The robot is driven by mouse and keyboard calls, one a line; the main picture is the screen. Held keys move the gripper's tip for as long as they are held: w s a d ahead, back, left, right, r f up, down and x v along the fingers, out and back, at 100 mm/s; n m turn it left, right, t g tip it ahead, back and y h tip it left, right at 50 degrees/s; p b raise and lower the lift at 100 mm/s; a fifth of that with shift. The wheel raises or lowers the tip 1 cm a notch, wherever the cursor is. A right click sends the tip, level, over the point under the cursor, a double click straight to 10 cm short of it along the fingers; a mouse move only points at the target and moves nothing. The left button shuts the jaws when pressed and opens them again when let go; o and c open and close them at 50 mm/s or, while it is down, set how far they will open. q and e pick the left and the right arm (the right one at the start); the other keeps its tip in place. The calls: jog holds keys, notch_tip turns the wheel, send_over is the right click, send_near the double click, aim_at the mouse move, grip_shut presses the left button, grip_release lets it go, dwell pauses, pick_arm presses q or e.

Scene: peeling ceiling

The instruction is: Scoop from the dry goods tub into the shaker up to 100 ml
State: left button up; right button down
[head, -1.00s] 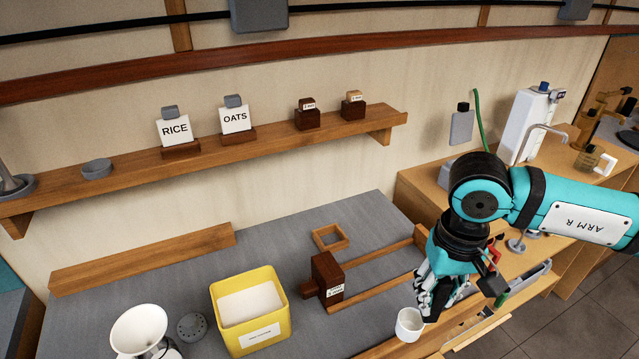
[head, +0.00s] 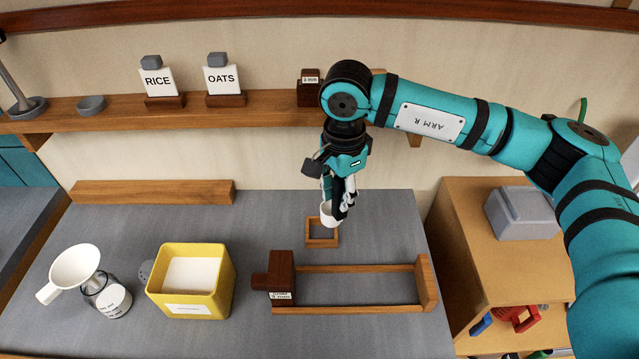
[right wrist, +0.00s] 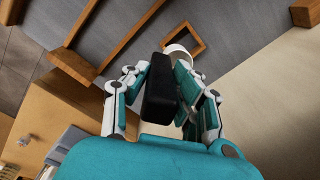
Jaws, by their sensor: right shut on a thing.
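My right gripper (head: 340,195) is shut on the dark handle (right wrist: 160,90) of a white scoop (head: 330,215). In the head view the scoop's cup is just above a small square wooden frame (head: 322,243); I cannot see whether it holds anything. The cup is partly hidden behind my fingers in the right wrist view (right wrist: 178,50). The yellow dry goods tub (head: 222,290), with white contents, stands left of the gripper. The clear shaker (head: 113,300) with a label stands left of the tub. A white funnel (head: 75,268) overlaps its top. My left gripper is not in view.
A wooden block with a label (head: 280,272) and a long wooden rail frame (head: 360,309) lie right of the tub. A wall shelf (head: 120,119) carries RICE and OATS cards. The bench's back middle is clear.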

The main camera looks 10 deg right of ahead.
jog(key=w+a+f+m+b, duration=0.1)
jog(key=w+a+f+m, duration=0.1)
jog(key=f+m, duration=0.4)
jog(key=shift+w+a+f+m+b, duration=0.2)
jog(key=shift+a+m+b, duration=0.2)
jog(key=shift+a+m, duration=0.3)
jog(key=shift+s, duration=0.1)
jog(key=shift+f, duration=0.15)
jog(key=shift+f+b, duration=0.3)
jog(key=shift+b, duration=0.25)
jog(key=shift+f, duration=0.2)
jog(key=c, duration=1)
grip_release()
